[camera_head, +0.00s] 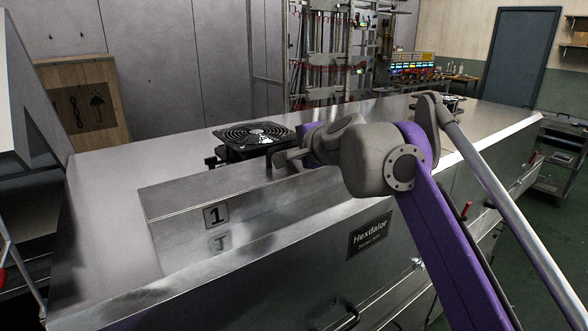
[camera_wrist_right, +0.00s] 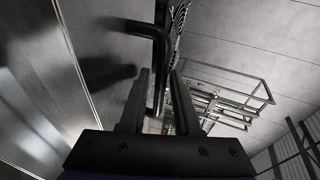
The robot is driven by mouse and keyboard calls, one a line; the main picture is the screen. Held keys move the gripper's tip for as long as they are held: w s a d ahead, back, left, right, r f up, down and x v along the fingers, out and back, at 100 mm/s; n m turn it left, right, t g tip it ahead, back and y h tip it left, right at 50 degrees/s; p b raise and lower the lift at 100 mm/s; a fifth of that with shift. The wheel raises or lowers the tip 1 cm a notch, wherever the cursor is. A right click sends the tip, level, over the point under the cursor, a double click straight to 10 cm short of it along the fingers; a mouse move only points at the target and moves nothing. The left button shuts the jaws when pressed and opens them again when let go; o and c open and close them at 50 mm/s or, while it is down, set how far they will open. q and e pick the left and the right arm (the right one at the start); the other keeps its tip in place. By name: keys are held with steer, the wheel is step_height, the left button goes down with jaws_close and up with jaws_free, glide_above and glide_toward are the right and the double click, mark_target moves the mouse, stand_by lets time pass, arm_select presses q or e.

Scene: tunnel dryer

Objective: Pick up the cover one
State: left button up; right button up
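My left gripper is not in view.
A black fan (camera_head: 252,137) sits behind the panel. The Hexdalor sign (camera_head: 369,236) is on the dryer's front. The dryer top left of the panel is clear.

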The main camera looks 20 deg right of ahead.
steer(key=shift+s, duration=0.1)
steer(key=shift+c, duration=0.2)
jaws_close()
stand_by(1.1)
